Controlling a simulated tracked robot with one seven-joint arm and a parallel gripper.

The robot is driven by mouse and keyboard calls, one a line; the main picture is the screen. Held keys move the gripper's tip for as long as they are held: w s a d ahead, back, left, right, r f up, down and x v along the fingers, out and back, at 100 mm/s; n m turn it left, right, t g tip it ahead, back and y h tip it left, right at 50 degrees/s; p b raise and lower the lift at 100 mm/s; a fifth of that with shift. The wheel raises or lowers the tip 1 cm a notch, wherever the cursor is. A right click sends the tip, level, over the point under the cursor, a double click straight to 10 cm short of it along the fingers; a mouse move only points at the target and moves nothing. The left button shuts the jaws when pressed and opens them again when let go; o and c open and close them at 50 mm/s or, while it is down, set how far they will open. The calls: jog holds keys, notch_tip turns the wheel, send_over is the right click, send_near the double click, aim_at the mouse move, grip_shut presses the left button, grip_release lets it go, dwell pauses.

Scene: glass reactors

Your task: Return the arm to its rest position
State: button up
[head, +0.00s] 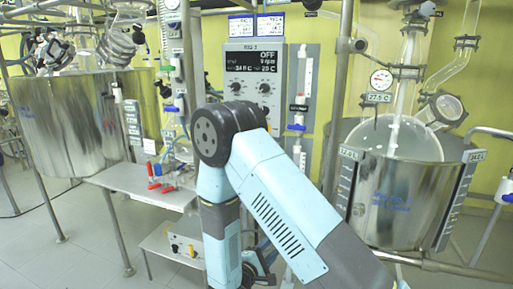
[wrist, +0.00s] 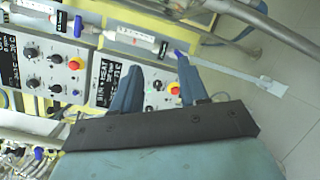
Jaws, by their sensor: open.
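My gripper (wrist: 157,64) shows in the wrist view, with its two blue fingers spread apart and nothing between them. Beyond the fingers is a control panel with a yellow-and-red button (wrist: 174,89). In the head view my blue arm rises in the middle, bends at a dark joint and slopes down to the lower right. My gripper cannot be made out there; the arm hides much of the area behind it.
Steel reactor vessels stand at left (head: 72,122) and right (head: 395,205). A control box (head: 254,85) is behind my arm. A metal shelf (head: 128,180) with red-handled valves is at left. In the wrist view, panels with knobs (wrist: 40,66) and pipes are close; floor (wrist: 285,105) shows at right.

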jog(key=s+d+r+m+g+h, duration=0.1)
jog(key=s+d+r+m+g, duration=0.35)
jog(key=d+r+g, duration=0.35)
jog(key=s+d+r+m+g+h, duration=0.1)
jog(key=s+d+r+m+g, duration=0.35)
jog(key=d+r, duration=0.6)
jog(key=s+r+m+t+y, duration=0.3)
jog(key=s+r+m+y, duration=0.4)
jog(key=s+r+y, duration=0.5)
jog(key=shift+s+d+r+m+y, duration=0.35)
jog(key=shift+s+r, duration=0.45)
jog(key=shift+r, duration=1.05)
jog(key=shift+d+t, duration=0.1)
jog(key=shift+t, duration=0.15)
